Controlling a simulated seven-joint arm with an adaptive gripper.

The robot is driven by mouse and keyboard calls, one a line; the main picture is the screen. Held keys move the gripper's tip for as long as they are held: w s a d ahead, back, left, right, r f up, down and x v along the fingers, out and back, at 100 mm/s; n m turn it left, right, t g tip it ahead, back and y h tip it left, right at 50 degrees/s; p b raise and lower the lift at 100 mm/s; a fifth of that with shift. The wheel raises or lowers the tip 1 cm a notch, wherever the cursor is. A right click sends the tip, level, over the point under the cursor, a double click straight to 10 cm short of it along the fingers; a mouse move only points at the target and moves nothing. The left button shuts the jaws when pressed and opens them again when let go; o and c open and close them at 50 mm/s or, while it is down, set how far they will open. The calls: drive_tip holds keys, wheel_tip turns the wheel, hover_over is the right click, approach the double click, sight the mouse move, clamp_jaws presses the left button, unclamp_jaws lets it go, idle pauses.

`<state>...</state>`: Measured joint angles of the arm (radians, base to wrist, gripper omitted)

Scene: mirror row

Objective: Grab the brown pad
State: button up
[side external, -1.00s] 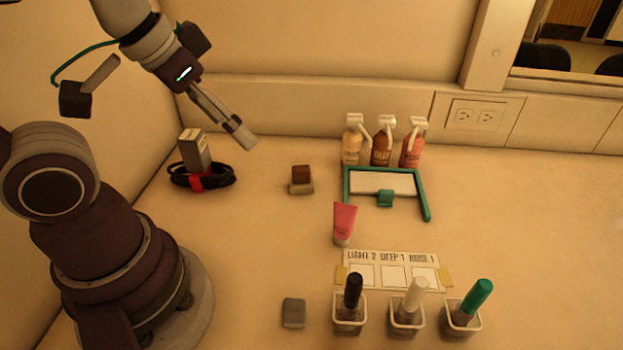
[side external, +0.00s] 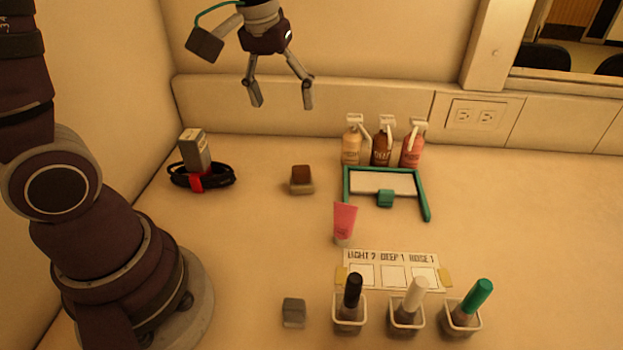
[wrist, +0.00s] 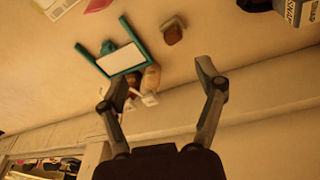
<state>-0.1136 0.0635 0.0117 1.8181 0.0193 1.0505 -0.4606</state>
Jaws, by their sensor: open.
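The brown pad (side external: 301,173) sits on top of a small tan block (side external: 301,188) on the table, left of the teal-framed stand. It also shows in the wrist view (wrist: 173,34), beyond the fingertips and between their lines. My gripper (side external: 281,100) is open and empty, its fingers spread and pointing down. It hangs well above the table, near the back wall in the side view.
A grey box with a black cable (side external: 194,160) stands left of the pad. Pump bottles (side external: 381,148), a teal-framed stand (side external: 347,185) and a pink tube (side external: 344,222) are to its right. A grey block (side external: 293,312) and cups with bottles (side external: 407,318) are in front. Table around the pad is clear.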

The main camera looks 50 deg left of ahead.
sight(301, 168)
drive_tip(key=w+a+f+n, duration=0.1)
drive_tip(key=f, duration=0.1)
drive_tip(key=w+a+f+n+g, duration=0.1)
drive_tip(key=w+f+n, duration=0.1)
drive_tip(key=f, duration=0.1)
drive_tip(key=w+a+f+n+g, duration=0.1)
drive_tip(key=w+f, duration=0.1)
drive_tip(key=shift+w+a+f+n, duration=0.1)
drive_tip(key=shift+a+f+n, duration=0.1)
drive_tip(key=shift+n, duration=0.1)
drive_tip(key=f, duration=1)
drive_tip(key=shift+w+a+f, duration=0.1)
drive_tip(key=shift+w+f, duration=0.15)
drive_tip(key=shift+f, duration=0.05)
drive_tip(key=c, duration=1.1)
drive_tip(key=shift+c, duration=0.2)
drive_tip(key=shift+r, duration=0.1)
